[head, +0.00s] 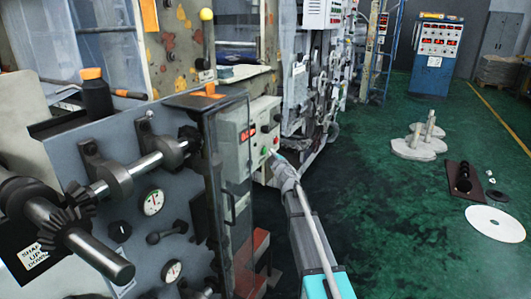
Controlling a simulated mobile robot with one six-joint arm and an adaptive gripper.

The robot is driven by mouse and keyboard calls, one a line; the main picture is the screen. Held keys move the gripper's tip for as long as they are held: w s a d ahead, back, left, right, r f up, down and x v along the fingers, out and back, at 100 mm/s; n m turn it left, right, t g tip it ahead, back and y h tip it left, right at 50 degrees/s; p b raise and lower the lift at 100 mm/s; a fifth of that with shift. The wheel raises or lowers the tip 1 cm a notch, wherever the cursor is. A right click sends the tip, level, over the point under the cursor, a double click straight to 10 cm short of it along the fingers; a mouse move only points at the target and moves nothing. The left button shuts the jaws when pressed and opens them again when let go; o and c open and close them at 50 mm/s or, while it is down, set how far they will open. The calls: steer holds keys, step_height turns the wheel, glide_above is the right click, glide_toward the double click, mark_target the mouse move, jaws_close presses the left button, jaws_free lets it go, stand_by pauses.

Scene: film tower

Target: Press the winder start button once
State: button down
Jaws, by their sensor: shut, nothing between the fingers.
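A pale grey control box (237,158) is on the machine in the middle of the head view. It has a red-lit display (248,132) and a green button (264,151) low on its front face. Other small controls sit to the right of the display. My gripper (274,155) is shut and empty, with its tip just right of the green button. I cannot tell whether the tip touches the box. My gripper and arm come up from the lower right and may hide part of the box's lower right edge.
A clear door panel with a handle (230,207) stands left of the box. Shafts, a gear (68,219) and gauges (153,202) project at the left. The green floor to the right is mostly open, with a white disc (496,223) and a blue cabinet (432,75).

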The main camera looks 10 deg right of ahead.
steer(key=shift+w+a, duration=0.1)
steer(key=shift+w+a, duration=0.15)
steer(key=shift+a, duration=0.1)
